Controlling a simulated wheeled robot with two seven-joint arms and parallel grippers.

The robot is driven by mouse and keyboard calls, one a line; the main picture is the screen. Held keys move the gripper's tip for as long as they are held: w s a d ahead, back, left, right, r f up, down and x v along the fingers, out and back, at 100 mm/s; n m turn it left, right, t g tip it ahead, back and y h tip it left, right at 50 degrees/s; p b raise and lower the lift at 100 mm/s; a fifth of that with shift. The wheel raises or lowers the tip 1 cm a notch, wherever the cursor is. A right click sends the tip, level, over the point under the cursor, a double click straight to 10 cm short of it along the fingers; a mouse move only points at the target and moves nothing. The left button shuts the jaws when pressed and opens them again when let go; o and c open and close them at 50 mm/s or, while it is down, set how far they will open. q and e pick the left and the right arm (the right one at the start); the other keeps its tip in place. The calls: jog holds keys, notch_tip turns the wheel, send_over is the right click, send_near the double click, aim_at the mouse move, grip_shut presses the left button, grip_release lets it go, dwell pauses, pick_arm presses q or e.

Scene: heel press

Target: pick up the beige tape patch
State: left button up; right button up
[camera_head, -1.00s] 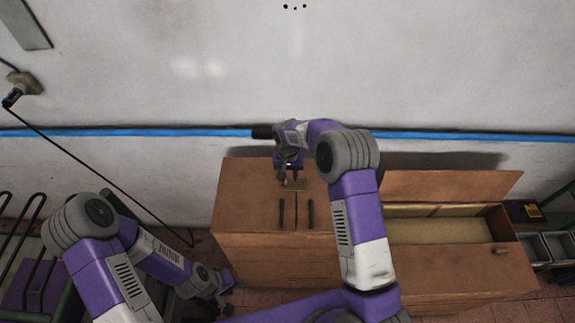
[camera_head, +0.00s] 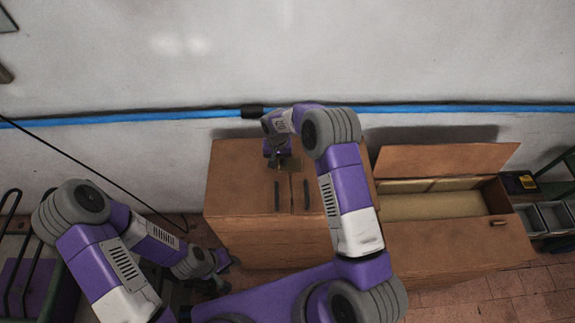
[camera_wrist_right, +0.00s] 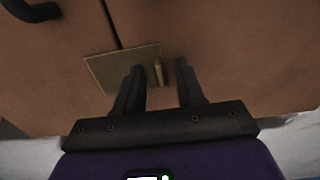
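The beige tape patch (camera_wrist_right: 108,68) is a flat, dull square on the brown cabinet's surface, across the dark seam between two door panels. A small tab (camera_wrist_right: 157,71) stands up near its right edge in the right wrist view. My right gripper (camera_wrist_right: 160,66) is open, with one dark finger on each side of the tab. I cannot tell whether the fingers touch it. In the head view, my right gripper (camera_head: 279,163) is over the cabinet's far part and largely hides the patch. My left gripper (camera_head: 222,272) is low at the cabinet's left, away from the patch; its fingers are unclear.
The brown cabinet (camera_head: 235,190) has two dark handles (camera_head: 277,195) on top. An open wooden chest (camera_head: 450,240) stands to the right, its lid (camera_head: 445,160) raised. Grey bins (camera_head: 555,216) stand at far right. A blue pipe (camera_head: 420,109) runs along the wall behind.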

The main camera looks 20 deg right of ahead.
aim_at(279, 162)
grip_shut()
notch_tip(279, 162, up, 13)
jog(key=p, duration=0.6)
dwell(0.4)
